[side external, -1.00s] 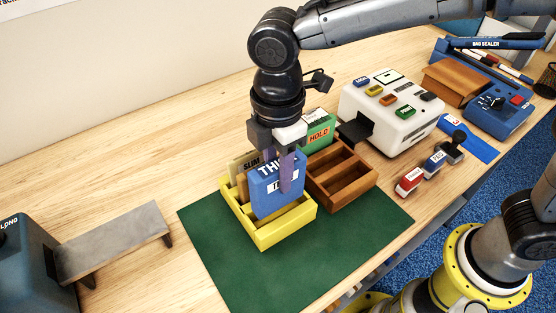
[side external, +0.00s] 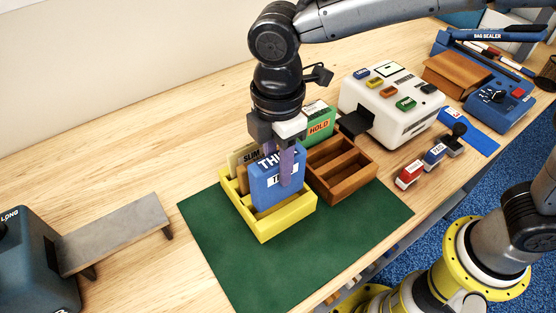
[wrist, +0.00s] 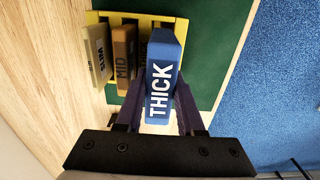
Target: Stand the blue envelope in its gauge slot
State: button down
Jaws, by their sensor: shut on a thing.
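The blue envelope (side external: 263,190), marked THICK, is upright in my gripper (side external: 281,174). In the wrist view the blue envelope (wrist: 162,85) sits between the two purple fingers (wrist: 157,112), which are shut on it. Its lower part is at the front portion of the yellow slotted gauge box (side external: 288,224), behind the near wall. I cannot tell whether its bottom edge rests on the floor of the slot. A cream SLIM envelope (wrist: 95,55) and a brown MID envelope (wrist: 124,52) stand in the gauge box to the left of the blue one.
The gauge box stands on a green mat (side external: 250,265). A brown wooden rack (side external: 343,172) is right beside it, with a green HOLD card (side external: 320,124) behind. A white machine (side external: 390,105) and stamps (side external: 411,173) lie further right. The mat's front is clear.

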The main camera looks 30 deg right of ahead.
jog(key=shift+f, duration=1.1)
dwell(0.8)
jog(key=shift+f, duration=0.35)
jog(key=shift+f, duration=0.7)
jog(key=shift+c, duration=2.2)
grip_release()
jog(key=shift+r, duration=0.1)
jog(key=shift+r, duration=2.9)
